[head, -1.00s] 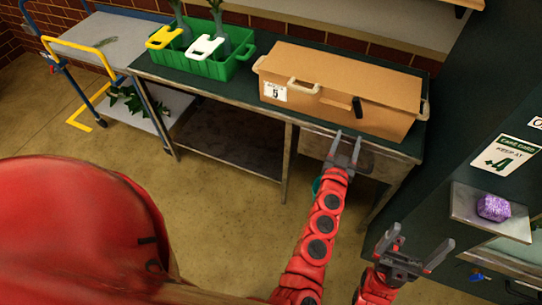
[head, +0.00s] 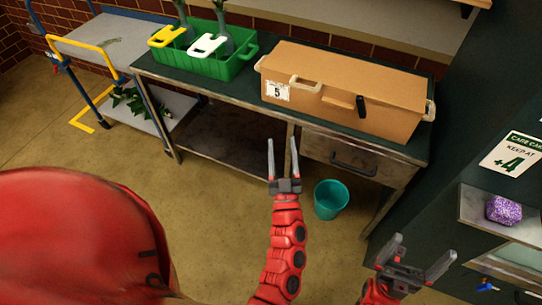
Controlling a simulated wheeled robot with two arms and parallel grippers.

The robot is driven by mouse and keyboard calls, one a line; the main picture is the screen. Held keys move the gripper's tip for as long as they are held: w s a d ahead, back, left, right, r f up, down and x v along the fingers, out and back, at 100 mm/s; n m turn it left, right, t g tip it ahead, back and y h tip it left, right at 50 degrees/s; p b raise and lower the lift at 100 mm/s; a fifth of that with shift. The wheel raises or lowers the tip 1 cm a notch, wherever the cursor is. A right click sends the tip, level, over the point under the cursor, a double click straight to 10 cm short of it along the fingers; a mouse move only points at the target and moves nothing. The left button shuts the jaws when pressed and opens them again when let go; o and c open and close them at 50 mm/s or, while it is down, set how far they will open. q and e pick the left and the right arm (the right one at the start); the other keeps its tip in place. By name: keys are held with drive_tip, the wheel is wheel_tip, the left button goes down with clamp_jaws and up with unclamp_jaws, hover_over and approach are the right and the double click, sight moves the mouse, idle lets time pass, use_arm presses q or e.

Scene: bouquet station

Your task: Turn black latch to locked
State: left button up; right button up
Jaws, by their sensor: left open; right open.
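The black latch (head: 361,106) is on the front of a tan box (head: 385,118) on the dark green bench, right of the box's pale handle. It looks upright. My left gripper (head: 283,158) is open and empty, in front of the bench and below and left of the latch, apart from the box. My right gripper (head: 421,257) is open and empty at the lower right, far from the latch.
A green crate (head: 216,66) with yellow-handled and white-handled items stands left of the box. A teal bucket (head: 331,199) is on the floor under the bench drawer (head: 352,160). A purple object (head: 503,210) sits on a shelf at right.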

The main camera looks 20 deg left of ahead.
use_arm(q)
drive_tip(key=shift+s+a+r+n+t+y+b, duration=0.1)
drive_tip(key=shift+s+a+r+n+t+y, duration=0.25)
drive_tip(key=shift+s, duration=0.35)
drive_tip(key=shift+s+a+r+n+t+y+b, duration=0.15)
drive_tip(key=shift+s+a+r+t+y, duration=0.1)
drive_tip(key=shift+s+r+y, duration=0.3)
drive_tip(key=shift+s+a+r+n+t+y+b, duration=0.1)
drive_tip(key=shift+s+a+r+n+t+y, duration=0.15)
drive_tip(key=shift+s, duration=0.55)
